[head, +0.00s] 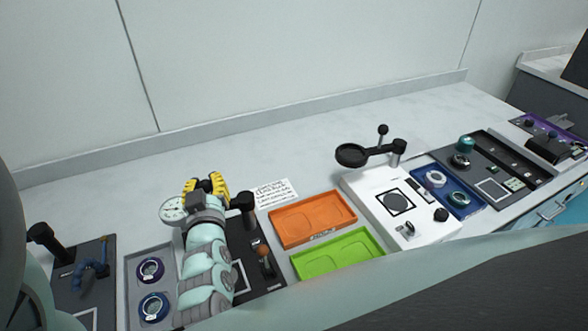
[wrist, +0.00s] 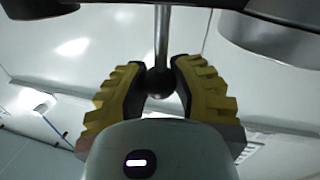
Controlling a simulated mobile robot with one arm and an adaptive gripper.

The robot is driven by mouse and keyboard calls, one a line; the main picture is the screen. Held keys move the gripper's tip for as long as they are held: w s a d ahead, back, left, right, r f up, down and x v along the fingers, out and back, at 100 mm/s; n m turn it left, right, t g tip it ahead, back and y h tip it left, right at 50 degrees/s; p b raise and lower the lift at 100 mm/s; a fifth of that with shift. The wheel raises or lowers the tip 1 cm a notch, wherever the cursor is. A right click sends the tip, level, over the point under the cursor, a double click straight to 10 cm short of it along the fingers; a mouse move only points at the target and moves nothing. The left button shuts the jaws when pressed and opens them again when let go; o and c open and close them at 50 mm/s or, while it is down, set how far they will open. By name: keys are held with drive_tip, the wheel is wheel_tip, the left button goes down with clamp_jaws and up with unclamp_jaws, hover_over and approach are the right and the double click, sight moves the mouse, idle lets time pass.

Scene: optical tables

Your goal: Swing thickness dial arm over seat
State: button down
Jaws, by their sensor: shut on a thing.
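The thickness dial (head: 173,210) has a round white face and hangs left of my wrist in the head view. A black pivot post (head: 243,205) stands right of my wrist on a dark plate (head: 262,285). The arm between dial and post is mostly hidden behind my wrist. My gripper (head: 207,184), with yellow ribbed fingers, is at this arm. In the wrist view my gripper (wrist: 160,70) is shut on a black ball knob (wrist: 160,84) at the end of a metal rod (wrist: 162,38). The seat cannot be made out; my arm covers much of the plate.
A grey tray with two ringed lenses (head: 150,270) lies left of my arm. An orange-topped lever (head: 263,250) stands on the dark plate. Orange (head: 290,230) and green (head: 325,262) trays lie to the right, then a white station (head: 368,215) with a raised black ring arm (head: 352,155).

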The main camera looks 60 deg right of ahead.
sight(206, 190)
drive_tip(key=shift+a, duration=0.1)
drive_tip(key=shift+s+a+r+n+t+y+p, duration=0.1)
drive_tip(key=shift+s+n+t+y+p, duration=0.05)
drive_tip(key=shift+n+t+y+p, duration=0.25)
drive_tip(key=shift+s+a+r+n+t+y+p, duration=0.1)
drive_tip(key=shift+n+t+y+p, duration=0.2)
drive_tip(key=shift+y, duration=0.1)
drive_tip(key=shift+s+a+f+n+t+y+p, duration=0.15)
drive_tip(key=shift+s+n+t+y+p, duration=0.2)
drive_tip(key=shift+y, duration=0.2)
drive_tip(key=shift+s+a+r+n+t+y+p, duration=0.15)
drive_tip(key=shift+n+t+y, duration=0.1)
drive_tip(key=shift+n+y, duration=0.25)
drive_tip(key=shift+s+a+f+n+t+y, duration=0.1)
drive_tip(key=shift+s+n+t+y, duration=0.25)
drive_tip(key=shift+n+y, duration=0.35)
drive_tip(key=shift+s+a+f+n+t+y, duration=0.1)
drive_tip(key=shift+s+n+t+y, duration=0.25)
drive_tip(key=shift+y, duration=0.6)
drive_tip(key=shift+s+a+n+y, duration=0.1)
drive_tip(key=shift+s+n+y, duration=0.2)
drive_tip(key=shift+n+y, duration=0.3)
drive_tip(key=shift+r, duration=0.1)
drive_tip(key=c, duration=0.7)
unclamp_jaws()
